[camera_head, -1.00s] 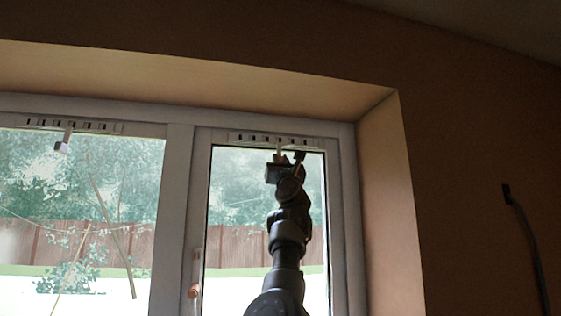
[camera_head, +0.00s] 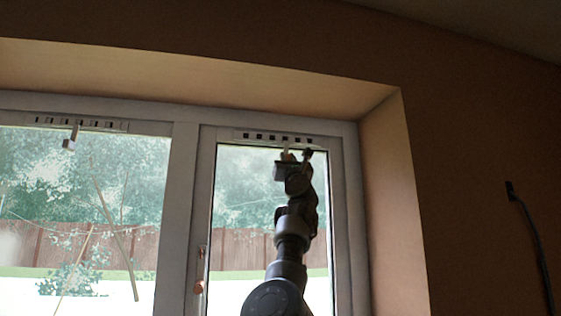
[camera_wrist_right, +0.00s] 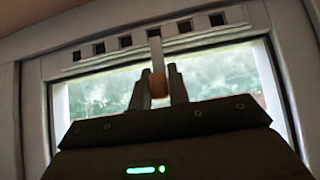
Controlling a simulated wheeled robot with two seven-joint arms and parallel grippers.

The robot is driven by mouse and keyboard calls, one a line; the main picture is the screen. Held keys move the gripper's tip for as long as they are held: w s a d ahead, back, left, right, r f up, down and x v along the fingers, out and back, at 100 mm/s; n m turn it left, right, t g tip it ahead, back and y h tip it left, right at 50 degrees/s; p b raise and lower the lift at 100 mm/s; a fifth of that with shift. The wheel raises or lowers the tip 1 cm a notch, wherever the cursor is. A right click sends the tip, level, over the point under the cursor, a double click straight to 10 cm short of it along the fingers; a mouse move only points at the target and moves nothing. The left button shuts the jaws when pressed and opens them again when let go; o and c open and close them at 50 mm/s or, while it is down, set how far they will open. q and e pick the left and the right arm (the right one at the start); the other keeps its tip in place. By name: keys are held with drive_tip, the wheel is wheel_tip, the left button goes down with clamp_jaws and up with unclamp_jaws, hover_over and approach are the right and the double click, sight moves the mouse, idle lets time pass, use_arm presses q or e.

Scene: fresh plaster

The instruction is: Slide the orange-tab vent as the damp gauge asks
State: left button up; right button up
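The orange tab (camera_wrist_right: 158,84) hangs on a pale stem below the slotted vent (camera_wrist_right: 185,26) at the top of the right window. My right gripper (camera_wrist_right: 158,82) has one finger on each side of the tab, both appearing to touch it. In the head view my right gripper (camera_head: 292,156) is just below the right vent (camera_head: 278,138), partly hiding the tab. That vent's slots show dark and open. My left gripper is not in view. No damp gauge is seen in these frames.
A second slotted vent (camera_head: 80,123) with a pale hanging tab (camera_head: 70,143) tops the left window. A window handle (camera_head: 199,286) is on the right sash. The deep side reveal (camera_head: 392,200) stands right of my arm. A dark cable (camera_head: 530,230) hangs on the wall.

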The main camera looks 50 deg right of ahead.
drive_tip(key=o, duration=0.4)
drive_tip(key=shift+s+d, duration=0.25)
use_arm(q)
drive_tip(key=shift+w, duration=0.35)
use_arm(e)
drive_tip(key=shift+a, duration=0.1)
